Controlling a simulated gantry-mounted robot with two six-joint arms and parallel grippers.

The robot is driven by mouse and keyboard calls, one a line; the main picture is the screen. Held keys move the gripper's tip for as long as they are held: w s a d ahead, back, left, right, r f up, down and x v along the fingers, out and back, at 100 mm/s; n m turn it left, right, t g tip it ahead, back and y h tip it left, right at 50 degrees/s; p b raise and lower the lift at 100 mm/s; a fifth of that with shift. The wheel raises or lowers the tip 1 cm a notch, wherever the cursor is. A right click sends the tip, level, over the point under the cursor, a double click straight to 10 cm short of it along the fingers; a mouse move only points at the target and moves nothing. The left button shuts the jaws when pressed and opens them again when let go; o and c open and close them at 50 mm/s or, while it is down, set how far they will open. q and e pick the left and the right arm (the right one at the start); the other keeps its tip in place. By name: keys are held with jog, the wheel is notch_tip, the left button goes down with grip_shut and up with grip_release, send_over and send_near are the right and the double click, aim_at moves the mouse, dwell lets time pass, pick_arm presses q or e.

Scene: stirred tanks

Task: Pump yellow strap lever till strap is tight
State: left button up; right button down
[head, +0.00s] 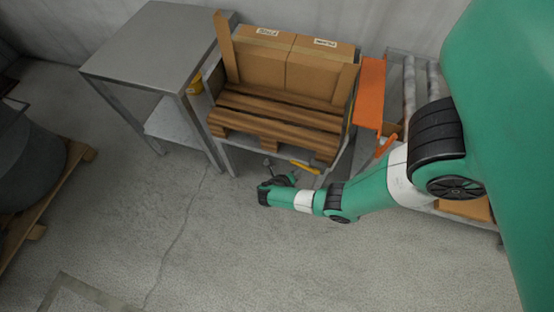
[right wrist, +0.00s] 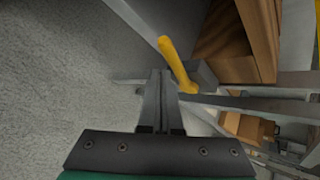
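The yellow strap lever (head: 305,167) sticks out at the front edge of the frame under the wooden pallet (head: 270,118). In the right wrist view, the lever (right wrist: 177,62) stands tilted just beyond and to the right of my fingertips, beside a grey metal block (right wrist: 203,76). My right gripper (head: 270,170) is low in front of the frame, near the lever. Its fingers (right wrist: 161,75) look closed together with nothing between them. Whether they touch the lever cannot be told. No tight strap is clearly visible. My left gripper is not in view.
Two cardboard boxes (head: 264,66) stand on the pallet between wooden posts. A grey metal table (head: 160,42) is at the left. An orange panel (head: 370,92) and a roller rack (head: 410,85) are at the right. The concrete floor in front is clear.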

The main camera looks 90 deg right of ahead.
pick_arm(q)
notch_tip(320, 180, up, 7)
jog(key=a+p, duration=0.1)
jog(key=p, duration=0.5)
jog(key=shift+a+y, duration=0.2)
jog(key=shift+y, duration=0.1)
pick_arm(e)
jog(key=s+a+v, duration=0.1)
jog(key=s+v, duration=0.1)
jog(key=v, duration=1.1)
jog(key=shift+a, duration=0.15)
jog(key=shift+s, duration=0.1)
